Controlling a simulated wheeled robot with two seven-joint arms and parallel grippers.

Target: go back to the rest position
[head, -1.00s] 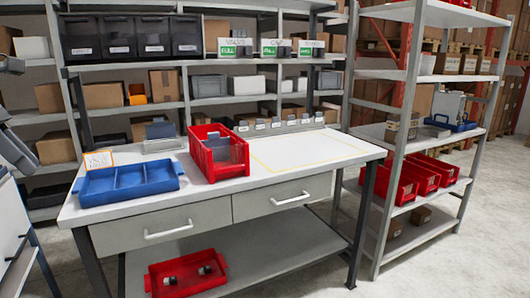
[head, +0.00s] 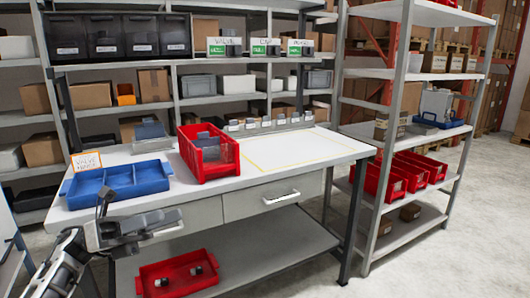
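My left gripper (head: 140,222) is in front of the workbench at the left, before the grey drawer and close to the bench's front edge. Its dark wrist and arm come in from the lower left corner. I see nothing held in it, but its angle does not show how far apart the fingers are. My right gripper is not in view.
The workbench (head: 225,190) bears a blue divided tray (head: 118,181) and a red bin (head: 210,166); its right part, with a yellow outline, is clear. A red tray (head: 150,285) with small parts lies on the lower shelf (head: 270,242). A grey rack (head: 400,95) stands at right.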

